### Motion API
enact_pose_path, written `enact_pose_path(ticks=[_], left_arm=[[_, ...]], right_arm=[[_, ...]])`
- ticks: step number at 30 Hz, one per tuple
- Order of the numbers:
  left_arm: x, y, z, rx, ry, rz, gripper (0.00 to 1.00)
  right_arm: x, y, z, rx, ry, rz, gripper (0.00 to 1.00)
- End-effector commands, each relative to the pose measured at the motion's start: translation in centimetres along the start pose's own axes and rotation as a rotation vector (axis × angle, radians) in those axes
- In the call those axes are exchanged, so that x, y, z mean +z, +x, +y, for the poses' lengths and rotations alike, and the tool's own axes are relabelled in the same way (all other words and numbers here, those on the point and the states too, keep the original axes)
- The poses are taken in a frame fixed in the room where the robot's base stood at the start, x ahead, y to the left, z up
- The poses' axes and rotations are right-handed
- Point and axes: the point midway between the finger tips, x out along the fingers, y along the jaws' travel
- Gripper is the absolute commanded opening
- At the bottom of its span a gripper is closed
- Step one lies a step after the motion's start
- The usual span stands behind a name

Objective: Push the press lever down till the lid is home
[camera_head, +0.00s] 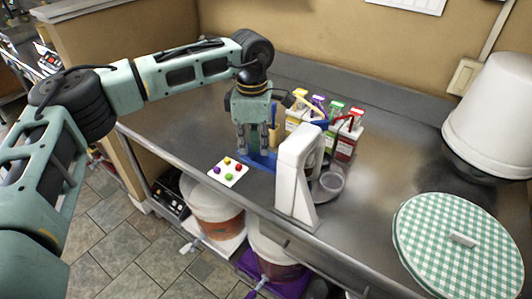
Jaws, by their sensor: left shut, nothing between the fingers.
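A white upright stand (297,178), which looks like the press, stands at the counter's front edge. I cannot make out its lever clearly, nor a lid seated in it. My left gripper (263,146) points down, shut and empty, to the left of the stand, above a blue piece (262,161) on the counter. I cannot tell whether its fingertips touch that piece. A large round green-checked cover (440,262) with a white handle lies at the right. My right gripper is out of view.
A white bucket (500,100) is at the right. Buckets (213,208) stand below the steel counter (388,150), whose middle right is clear.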

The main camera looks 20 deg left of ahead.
Motion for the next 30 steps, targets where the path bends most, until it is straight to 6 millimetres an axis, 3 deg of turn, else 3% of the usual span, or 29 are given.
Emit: enact_pose_path(ticks=[30], left_arm=[[0.1,1.9,-0.1,-0.002,0.001,-0.001,0.00]], right_arm=[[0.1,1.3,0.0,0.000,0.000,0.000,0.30]])
